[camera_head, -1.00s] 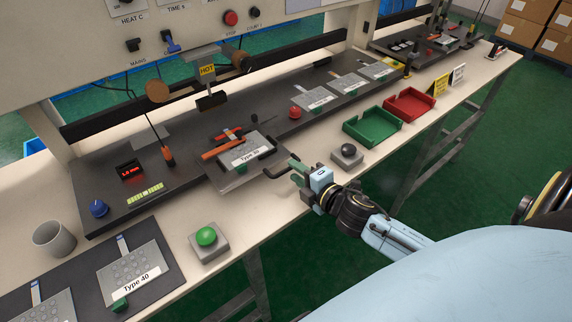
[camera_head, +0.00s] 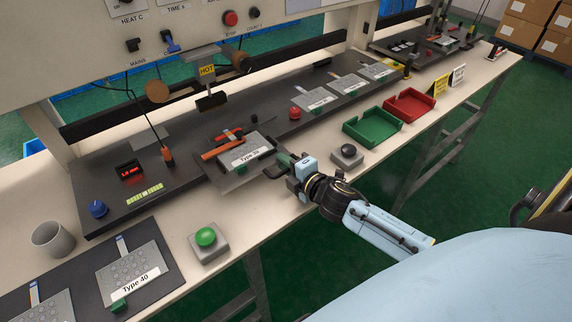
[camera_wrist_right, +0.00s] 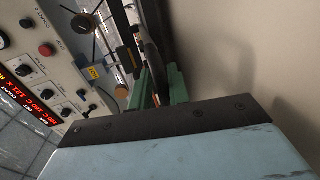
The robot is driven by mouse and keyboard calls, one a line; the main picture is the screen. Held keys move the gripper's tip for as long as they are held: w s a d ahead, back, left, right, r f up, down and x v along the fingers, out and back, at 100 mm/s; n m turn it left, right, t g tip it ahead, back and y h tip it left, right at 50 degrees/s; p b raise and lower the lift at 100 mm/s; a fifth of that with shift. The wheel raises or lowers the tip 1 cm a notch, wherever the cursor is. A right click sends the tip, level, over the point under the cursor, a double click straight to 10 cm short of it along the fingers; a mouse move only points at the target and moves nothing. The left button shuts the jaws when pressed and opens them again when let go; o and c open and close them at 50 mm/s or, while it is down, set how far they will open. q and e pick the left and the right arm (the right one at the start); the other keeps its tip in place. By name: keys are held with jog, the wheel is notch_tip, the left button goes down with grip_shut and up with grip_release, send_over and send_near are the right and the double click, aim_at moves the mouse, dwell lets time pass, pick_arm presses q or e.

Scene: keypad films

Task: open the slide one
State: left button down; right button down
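The slide (camera_head: 228,183) is a flat dark plate at the front edge of the dark bench unit, below the hot head (camera_head: 211,101). It carries a grey keypad film (camera_head: 240,142) labelled Type 30 and an orange-red strip. My left gripper is not in view.
A black-knobbed box (camera_head: 347,154) and a green tray (camera_head: 372,128) stand right of my right gripper. A red tray (camera_head: 409,104) is farther right. A green button box (camera_head: 207,241) and a grey mug (camera_head: 53,239) are on the left.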

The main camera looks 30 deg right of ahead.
jog(key=shift+s+f, duration=0.2)
jog(key=shift+f, duration=0.15)
jog(key=shift+s, duration=0.3)
jog(key=shift+s+p, duration=0.35)
jog(key=shift+s, duration=0.3)
jog(key=c, duration=1.5)
grip_release()
jog(key=shift+w+f, duration=0.15)
jog(key=shift+w+r, duration=0.1)
jog(key=shift+r, duration=0.15)
jog(key=v, duration=1.3)
jog(key=shift+r, duration=0.1)
